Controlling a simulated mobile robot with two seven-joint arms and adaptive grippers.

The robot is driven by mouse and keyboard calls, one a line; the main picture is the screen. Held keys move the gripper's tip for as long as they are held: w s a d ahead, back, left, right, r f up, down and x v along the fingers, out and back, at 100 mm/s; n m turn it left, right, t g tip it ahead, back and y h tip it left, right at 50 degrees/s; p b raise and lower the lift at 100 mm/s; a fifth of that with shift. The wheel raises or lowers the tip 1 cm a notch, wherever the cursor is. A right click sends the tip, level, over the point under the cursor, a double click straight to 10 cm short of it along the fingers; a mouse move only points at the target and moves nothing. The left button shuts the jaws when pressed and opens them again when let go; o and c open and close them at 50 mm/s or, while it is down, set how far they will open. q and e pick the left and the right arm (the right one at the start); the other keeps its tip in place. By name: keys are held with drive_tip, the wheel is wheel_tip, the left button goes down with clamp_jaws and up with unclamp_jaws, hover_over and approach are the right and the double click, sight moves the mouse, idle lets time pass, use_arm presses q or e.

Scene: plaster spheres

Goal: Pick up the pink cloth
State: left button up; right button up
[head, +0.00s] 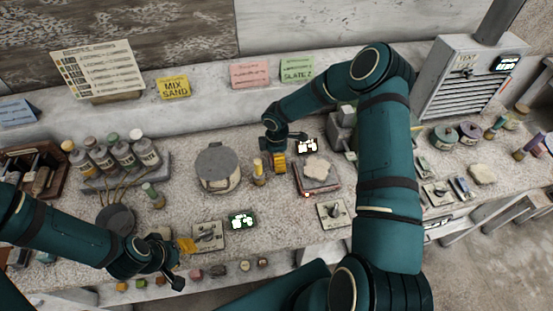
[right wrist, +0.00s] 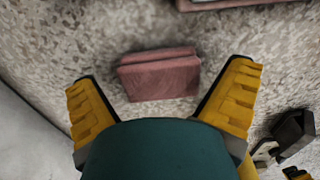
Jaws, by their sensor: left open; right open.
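The pink cloth (right wrist: 160,75) is a folded rectangular pad on the speckled counter in the right wrist view. It lies between and a little beyond the two yellow fingers of my right gripper (right wrist: 165,95), which is open and empty. In the head view my right gripper (head: 280,163) points down over the middle of the counter, and I cannot make out the cloth there; the gripper seems to hide it. My left gripper (head: 186,262) is open near the front left edge, beside a small plate with a knob (head: 207,236).
A grey lidded pot (head: 217,167) and a yellow-topped jar (head: 258,173) stand left of my right gripper. A reddish tray with a pale lump (head: 318,172) and a small display (head: 307,146) are close on its right. Several bottles (head: 120,155) fill the left.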

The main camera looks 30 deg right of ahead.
drive_tip(key=c, duration=0.9)
wheel_tip(320, 180, up, 10)
drive_tip(key=shift+f, duration=0.1)
drive_tip(key=shift+c, duration=0.4)
